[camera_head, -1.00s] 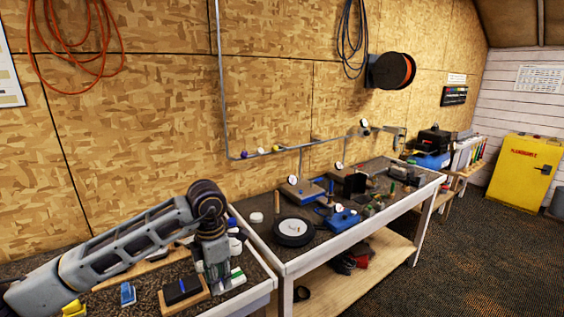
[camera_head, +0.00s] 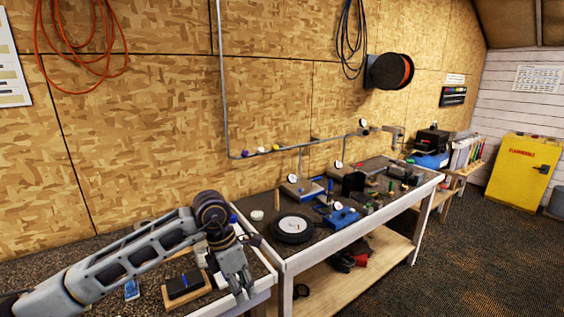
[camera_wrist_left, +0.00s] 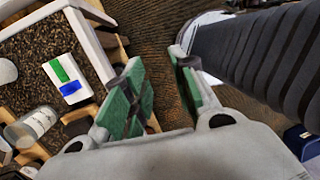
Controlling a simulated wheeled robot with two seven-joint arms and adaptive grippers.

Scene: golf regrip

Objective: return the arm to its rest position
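My left arm (camera_head: 140,258) comes in from the left over the near table. My left gripper (camera_head: 241,290) hangs at that table's front right corner, pointing down. The left wrist view shows its green-padded fingers (camera_wrist_left: 160,76) apart, with nothing between them and the floor below. A white block with green and blue patches (camera_wrist_left: 68,78) lies on the dark tabletop to the left of the fingers, clear of them. My right gripper is not in view.
A dark block on a wooden base (camera_head: 185,287) lies beside my forearm. A clear bottle (camera_wrist_left: 33,126) shows in the left wrist view. The second bench (camera_head: 338,240) holds a black wheel (camera_head: 292,228) and blue fixtures. Open floor (camera_head: 480,265) lies at right.

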